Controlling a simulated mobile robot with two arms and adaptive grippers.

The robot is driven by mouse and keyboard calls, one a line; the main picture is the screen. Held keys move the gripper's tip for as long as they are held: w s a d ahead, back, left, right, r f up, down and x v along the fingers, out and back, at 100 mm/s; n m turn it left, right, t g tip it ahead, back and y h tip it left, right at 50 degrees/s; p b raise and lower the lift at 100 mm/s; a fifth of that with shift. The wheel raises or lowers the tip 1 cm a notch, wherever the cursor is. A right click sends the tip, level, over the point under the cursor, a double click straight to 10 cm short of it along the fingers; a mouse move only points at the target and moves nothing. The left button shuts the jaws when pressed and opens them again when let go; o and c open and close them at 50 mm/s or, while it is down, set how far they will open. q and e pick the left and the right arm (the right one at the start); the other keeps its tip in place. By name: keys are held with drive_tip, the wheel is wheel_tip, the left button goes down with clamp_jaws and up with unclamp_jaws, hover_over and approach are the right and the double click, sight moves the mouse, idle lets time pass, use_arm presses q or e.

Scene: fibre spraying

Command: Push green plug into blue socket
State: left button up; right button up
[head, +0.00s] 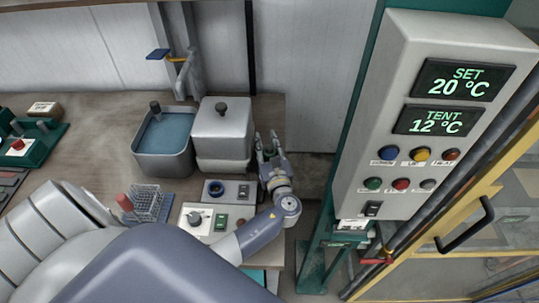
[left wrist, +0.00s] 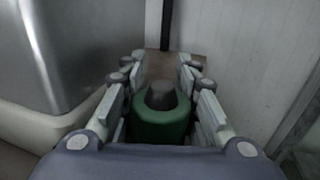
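The green plug (left wrist: 160,126) has a dark grey knob-like top. In the left wrist view it sits between the fingers of my left gripper (left wrist: 162,100), which lie close against both its sides. In the head view my left gripper (head: 267,142) is near the right edge of the bench, beside the lidded metal box. Only a little green of the plug shows there between the fingers. The blue socket (head: 214,189) is a ring on a small grey box, left of and nearer than the gripper. It looks empty. The plug's underside is hidden. My right gripper is not in view.
A water bath (head: 162,148) and a lidded metal box (head: 222,130) stand behind the socket. A control box (head: 205,220) and a wire tube rack (head: 147,203) are nearer. A tall control panel (head: 420,120) stands to the right, beyond a gap.

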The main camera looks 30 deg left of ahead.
use_arm(q)
drive_tip(key=shift+f, duration=0.1)
clamp_jaws()
idle(0.3)
